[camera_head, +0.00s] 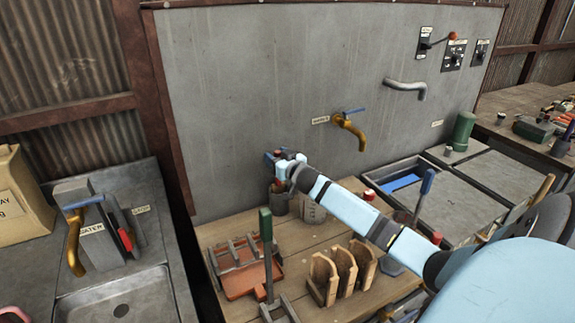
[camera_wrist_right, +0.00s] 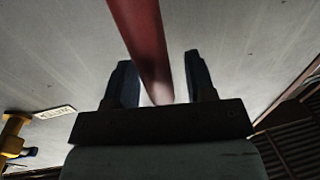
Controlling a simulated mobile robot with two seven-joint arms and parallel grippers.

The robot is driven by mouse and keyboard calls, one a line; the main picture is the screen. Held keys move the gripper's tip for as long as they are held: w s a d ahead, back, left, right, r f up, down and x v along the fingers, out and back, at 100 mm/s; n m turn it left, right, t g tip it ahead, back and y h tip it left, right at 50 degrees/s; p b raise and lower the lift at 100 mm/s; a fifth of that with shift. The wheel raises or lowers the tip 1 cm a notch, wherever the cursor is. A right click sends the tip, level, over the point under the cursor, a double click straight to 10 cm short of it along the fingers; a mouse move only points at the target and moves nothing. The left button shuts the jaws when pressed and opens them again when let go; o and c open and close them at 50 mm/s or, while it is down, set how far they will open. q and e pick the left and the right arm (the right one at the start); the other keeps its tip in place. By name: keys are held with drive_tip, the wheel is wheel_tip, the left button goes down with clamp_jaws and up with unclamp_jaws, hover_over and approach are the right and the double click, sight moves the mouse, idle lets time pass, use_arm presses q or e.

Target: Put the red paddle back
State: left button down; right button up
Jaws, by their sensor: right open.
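My right gripper (camera_head: 283,158) is stretched out over the back of the wooden table, close to the grey wall panel. In the right wrist view its two dark fingers (camera_wrist_right: 163,85) are apart. A dark red shaft (camera_wrist_right: 143,35), which looks like the red paddle's handle, runs from the top edge down between them. In the head view only a small red spot (camera_head: 279,182) shows just below the gripper, above a dark pot (camera_head: 279,202); the rest of the paddle is hidden or cannot be made out. My left gripper is not in view.
A green-handled tool (camera_head: 266,240) stands near an orange tray (camera_head: 240,284) with grey bars. A brass tap (camera_head: 350,130) sticks out of the wall. A sink (camera_head: 120,300) is at left.

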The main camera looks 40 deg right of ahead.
drive_tip(key=s+a, duration=0.1)
drive_tip(key=s, duration=0.9)
drive_tip(key=shift+s+a+b, duration=0.3)
drive_tip(key=shift+s+b, duration=0.05)
drive_tip(key=shift+b, duration=0.05)
drive_tip(key=shift+r, duration=0.1)
